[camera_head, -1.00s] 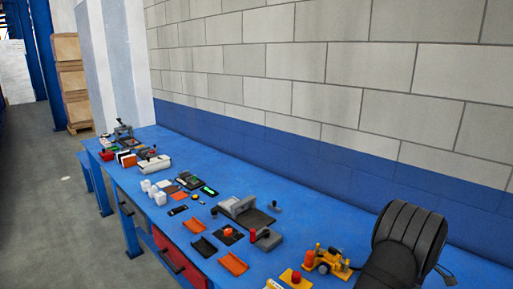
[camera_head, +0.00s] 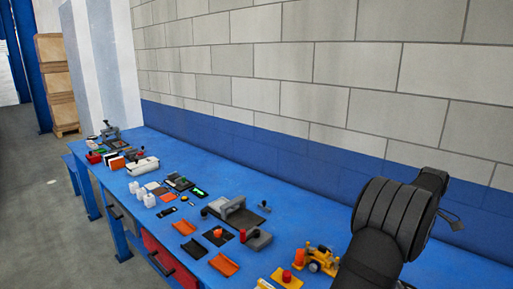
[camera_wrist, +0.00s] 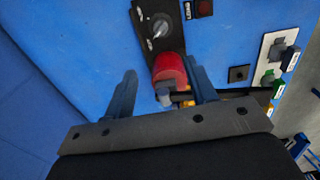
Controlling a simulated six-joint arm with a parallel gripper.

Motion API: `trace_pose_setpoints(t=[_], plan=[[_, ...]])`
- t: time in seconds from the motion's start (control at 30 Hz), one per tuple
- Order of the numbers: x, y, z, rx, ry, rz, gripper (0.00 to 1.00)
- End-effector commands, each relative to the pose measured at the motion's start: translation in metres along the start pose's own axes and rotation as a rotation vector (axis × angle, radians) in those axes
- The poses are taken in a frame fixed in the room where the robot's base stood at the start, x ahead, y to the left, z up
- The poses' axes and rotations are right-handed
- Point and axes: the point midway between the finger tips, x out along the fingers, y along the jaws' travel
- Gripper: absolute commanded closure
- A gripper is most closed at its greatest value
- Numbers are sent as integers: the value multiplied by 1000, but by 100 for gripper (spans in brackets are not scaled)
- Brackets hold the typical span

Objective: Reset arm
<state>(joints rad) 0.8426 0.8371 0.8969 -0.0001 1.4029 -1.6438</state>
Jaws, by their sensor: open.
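My gripper (camera_wrist: 161,72) shows in the wrist view with its two dark blue-grey fingers spread apart. A red round-ended part (camera_wrist: 169,67) appears between the fingers, near the right one; I see no contact with both fingers, and I cannot tell how far off it is.
A blue bench (camera_head: 290,215) holds several small tools and parts. A yellow device (camera_head: 318,258) stands near the arm, with a grey fixture (camera_head: 238,213) farther left. A block wall (camera_head: 300,80) rises behind. A dark plate with a metal knob (camera_wrist: 160,27) and a switch panel (camera_wrist: 268,52) show in the wrist view.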

Motion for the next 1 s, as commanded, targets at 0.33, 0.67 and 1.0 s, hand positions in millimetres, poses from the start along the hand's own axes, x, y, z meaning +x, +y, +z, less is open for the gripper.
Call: trace_pose_setpoints(t=[0.33, 0.67, 1.0], plan=[[79, -2, 0, 0, 1, -8, 48], [146, -2, 0, 1, 1, -9, 48], [177, -1, 0, 135, 0, -4, 48]])
